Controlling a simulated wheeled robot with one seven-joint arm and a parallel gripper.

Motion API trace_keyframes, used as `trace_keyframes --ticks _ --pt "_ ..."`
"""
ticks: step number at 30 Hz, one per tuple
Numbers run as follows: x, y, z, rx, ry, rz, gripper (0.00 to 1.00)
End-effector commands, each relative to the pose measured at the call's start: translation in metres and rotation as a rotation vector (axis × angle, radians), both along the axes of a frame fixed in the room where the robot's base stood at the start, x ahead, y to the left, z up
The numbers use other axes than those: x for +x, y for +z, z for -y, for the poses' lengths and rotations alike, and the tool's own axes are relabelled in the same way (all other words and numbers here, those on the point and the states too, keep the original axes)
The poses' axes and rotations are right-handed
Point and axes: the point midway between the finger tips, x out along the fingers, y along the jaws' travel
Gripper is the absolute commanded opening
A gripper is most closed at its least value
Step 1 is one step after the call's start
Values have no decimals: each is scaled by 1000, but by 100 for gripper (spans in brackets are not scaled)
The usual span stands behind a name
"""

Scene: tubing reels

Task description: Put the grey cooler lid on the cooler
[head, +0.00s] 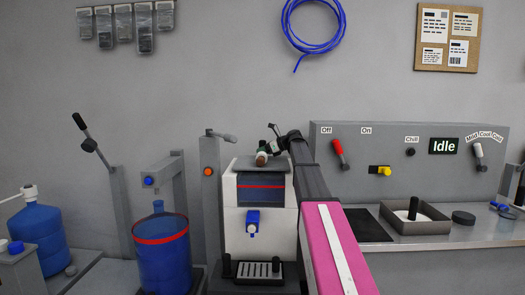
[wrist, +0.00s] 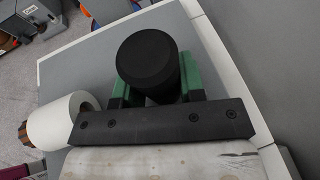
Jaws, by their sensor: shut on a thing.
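The cooler (head: 240,218) is a white box with a dark blue window, a red line across it and a blue tap. The grey lid (head: 243,164) is at its top in the head view; I cannot tell whether it rests on the rim or is slightly above. In the wrist view the lid (wrist: 75,80) is a broad grey plate with a round black knob (wrist: 147,60). My gripper (wrist: 156,88) is shut on this knob, its green-backed fingers at either side. In the head view my gripper (head: 277,147) is over the cooler, partly hidden by my arm.
A blue barrel (head: 163,262) and a grey post with an orange button (head: 209,171) stand left of the cooler. At right is a control panel (head: 420,165) with levers, above a counter with a tray (head: 440,226). A drip tray (head: 260,270) lies below the tap.

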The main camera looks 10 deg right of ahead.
Motion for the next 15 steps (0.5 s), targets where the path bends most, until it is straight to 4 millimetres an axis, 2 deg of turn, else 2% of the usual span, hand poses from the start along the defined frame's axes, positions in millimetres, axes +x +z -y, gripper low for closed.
trace_keyframes --ticks 15 --pt "0 -3 0 1 0 0 4"
